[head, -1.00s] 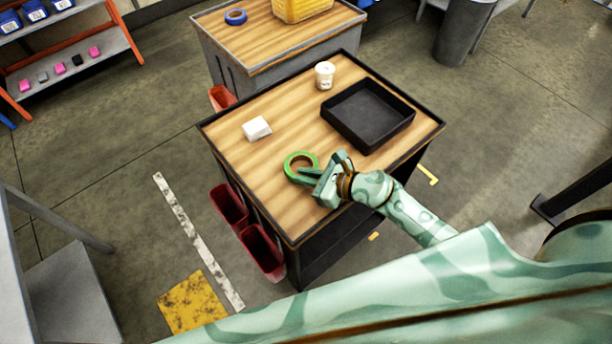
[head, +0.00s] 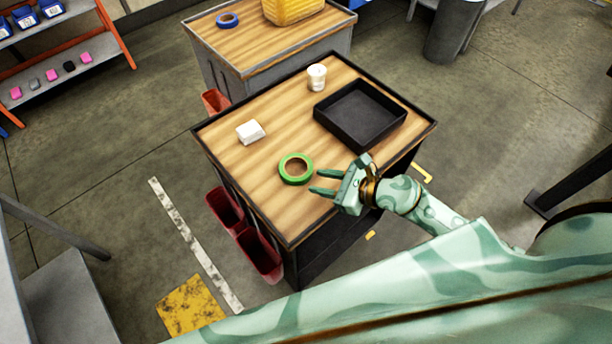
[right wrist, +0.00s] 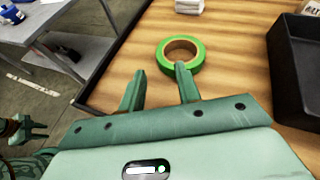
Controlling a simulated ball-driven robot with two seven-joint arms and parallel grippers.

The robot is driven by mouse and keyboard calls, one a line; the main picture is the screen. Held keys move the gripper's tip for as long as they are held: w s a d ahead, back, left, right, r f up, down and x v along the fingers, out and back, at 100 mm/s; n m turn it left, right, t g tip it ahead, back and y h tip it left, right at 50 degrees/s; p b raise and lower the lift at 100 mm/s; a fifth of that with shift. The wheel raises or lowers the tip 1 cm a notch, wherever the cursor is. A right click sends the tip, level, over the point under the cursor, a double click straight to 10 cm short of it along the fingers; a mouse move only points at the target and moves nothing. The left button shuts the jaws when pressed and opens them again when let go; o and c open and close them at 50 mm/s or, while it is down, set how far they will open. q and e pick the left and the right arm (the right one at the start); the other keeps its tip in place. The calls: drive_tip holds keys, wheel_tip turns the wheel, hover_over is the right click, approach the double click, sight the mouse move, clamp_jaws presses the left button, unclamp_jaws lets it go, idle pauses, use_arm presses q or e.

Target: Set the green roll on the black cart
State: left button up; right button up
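The green roll (head: 296,169) lies flat on the wooden top of the black cart (head: 262,206), near the middle of its front part. My right gripper (head: 316,182) is open and empty, just to the right of the roll and apart from it in the head view. In the right wrist view the roll (right wrist: 181,54) lies beyond the two spread fingers (right wrist: 160,82), ahead of the right finger's tip.
Red bins (head: 258,254) hang on the cart's left side. A grey cart (head: 240,76) with a blue roll (head: 227,20) stands behind.

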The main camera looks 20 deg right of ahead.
drive_tip(key=v, duration=0.5)
drive_tip(key=shift+s+d, duration=0.1)
drive_tip(key=shift+d, duration=0.05)
idle(1.1)
